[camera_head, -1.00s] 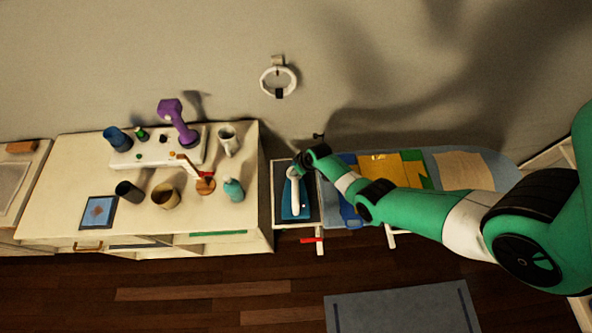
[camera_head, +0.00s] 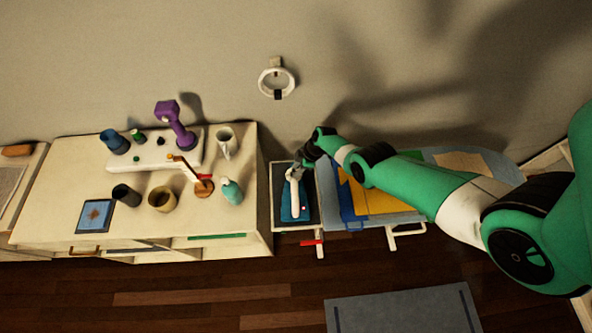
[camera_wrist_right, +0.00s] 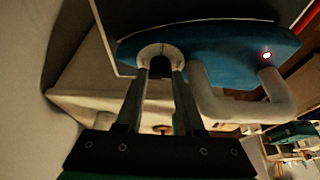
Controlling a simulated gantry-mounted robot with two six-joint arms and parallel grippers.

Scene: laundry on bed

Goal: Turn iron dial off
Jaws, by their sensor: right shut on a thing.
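The iron, blue with a white handle (camera_head: 294,193), rests on the dark tray (camera_head: 279,211) at the left end of the ironing board. In the right wrist view its blue body (camera_wrist_right: 225,42) fills the upper part, with a small red-rimmed white light (camera_wrist_right: 266,55) on it. My right gripper (camera_head: 303,166) is at the wall-side end of the iron. In the right wrist view its two fingers (camera_wrist_right: 160,72) are closed on the round pale dial (camera_wrist_right: 161,50) with a dark centre. The dial is partly hidden by the fingertips. My left gripper is in neither view.
Folded cloths (camera_head: 378,203) lie on the ironing board, right of the iron, below my right arm. A ring (camera_head: 276,82) hangs on the wall.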

